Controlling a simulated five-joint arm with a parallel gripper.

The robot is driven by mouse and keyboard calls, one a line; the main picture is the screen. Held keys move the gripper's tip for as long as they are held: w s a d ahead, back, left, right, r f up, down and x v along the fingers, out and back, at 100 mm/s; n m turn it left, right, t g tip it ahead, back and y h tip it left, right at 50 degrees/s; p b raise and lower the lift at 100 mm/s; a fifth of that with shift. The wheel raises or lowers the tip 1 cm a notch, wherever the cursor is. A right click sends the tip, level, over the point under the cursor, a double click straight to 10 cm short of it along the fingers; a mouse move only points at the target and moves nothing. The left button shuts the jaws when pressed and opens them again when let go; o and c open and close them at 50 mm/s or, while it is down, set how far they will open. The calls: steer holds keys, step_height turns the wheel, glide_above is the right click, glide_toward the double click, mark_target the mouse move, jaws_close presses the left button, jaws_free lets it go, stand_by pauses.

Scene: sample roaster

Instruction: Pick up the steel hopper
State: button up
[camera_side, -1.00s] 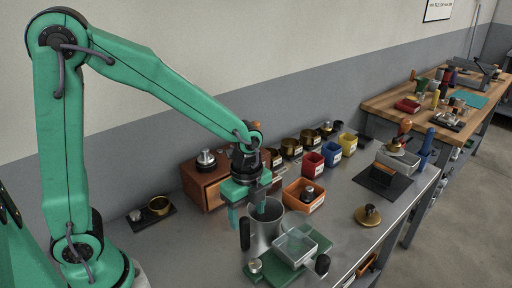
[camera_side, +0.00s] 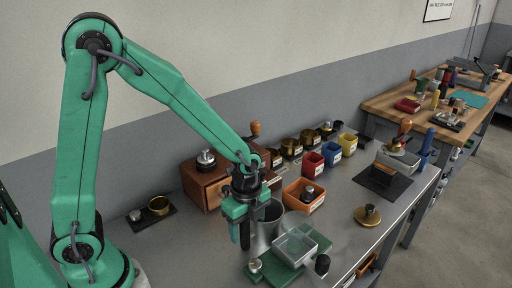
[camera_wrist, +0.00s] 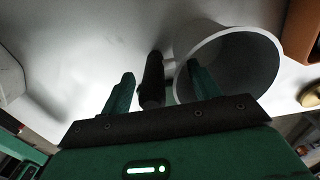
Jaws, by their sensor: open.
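The steel hopper (camera_side: 264,238) looks like a grey metal pot with a black handle, standing upright on the bench. In the wrist view the hopper (camera_wrist: 258,60) shows its round open mouth at upper right, and its black handle (camera_wrist: 151,80) points up between my fingers. My gripper (camera_wrist: 160,70) is open and empty. Its left finger is apart from the handle, and its right finger overlaps the hopper's rim and mouth. In the side view my gripper (camera_side: 243,232) is low at the hopper's left side and partly hides the handle.
A wooden drawer box (camera_side: 202,185) stands behind my gripper. A brass disc with a knob (camera_side: 367,215) lies farther right.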

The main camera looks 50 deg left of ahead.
steer(key=c, duration=1.1)
steer(key=shift+o, duration=0.2)
steer(key=shift+r, duration=0.1)
steer(key=shift+r, duration=4.95)
